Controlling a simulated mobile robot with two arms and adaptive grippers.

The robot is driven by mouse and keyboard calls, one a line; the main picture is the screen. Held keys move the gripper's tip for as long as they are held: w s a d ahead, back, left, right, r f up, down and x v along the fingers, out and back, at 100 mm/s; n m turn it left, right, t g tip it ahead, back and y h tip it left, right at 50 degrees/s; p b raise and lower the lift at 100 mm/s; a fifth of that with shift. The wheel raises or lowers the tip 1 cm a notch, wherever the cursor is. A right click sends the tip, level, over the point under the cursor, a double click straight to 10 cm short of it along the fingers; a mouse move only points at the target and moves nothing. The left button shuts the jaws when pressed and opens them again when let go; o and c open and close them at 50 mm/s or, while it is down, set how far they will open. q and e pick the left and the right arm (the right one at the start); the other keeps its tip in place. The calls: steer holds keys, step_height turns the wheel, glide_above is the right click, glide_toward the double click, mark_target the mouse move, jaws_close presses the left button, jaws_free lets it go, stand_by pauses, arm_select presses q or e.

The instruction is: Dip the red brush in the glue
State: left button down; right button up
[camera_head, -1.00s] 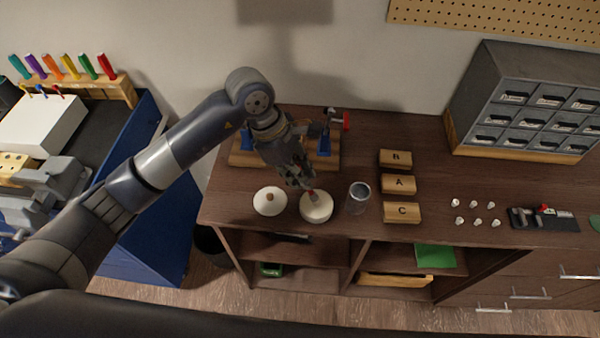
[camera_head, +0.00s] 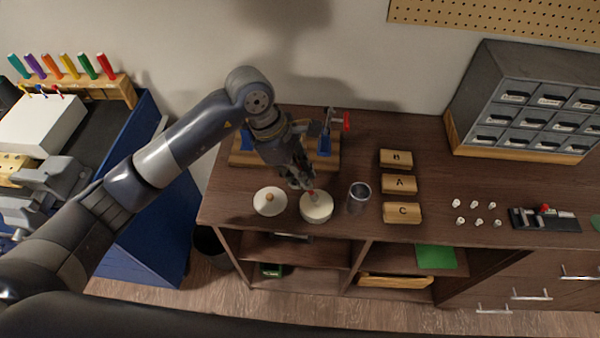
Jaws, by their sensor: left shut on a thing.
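My left gripper (camera_head: 303,182) is shut on the red brush (camera_head: 312,194), of which only a small red part shows below the fingers. The brush is upright or nearly so, with its lower end at the round white glue pot (camera_head: 317,208) on the brown workbench. Whether the tip is inside the glue or just above it cannot be told. The pot's lid (camera_head: 269,202), white with a brown knob, lies on the bench left of the pot. My right gripper is not in view.
A grey metal cup (camera_head: 358,196) stands close to the right of the pot. Wooden blocks B, A and C (camera_head: 402,212) lie farther right. A wooden stand with blue clamps (camera_head: 247,142) is behind the gripper. White knobs (camera_head: 478,205) and a drawer cabinet (camera_head: 530,100) are at right.

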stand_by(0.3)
arm_select(q)
steer(key=shift+w+r+p, duration=0.1)
steer(key=shift+r+p, duration=0.35)
steer(key=shift+r, duration=0.45)
steer(key=shift+r+p, duration=0.9)
steer(key=shift+r, duration=1.65)
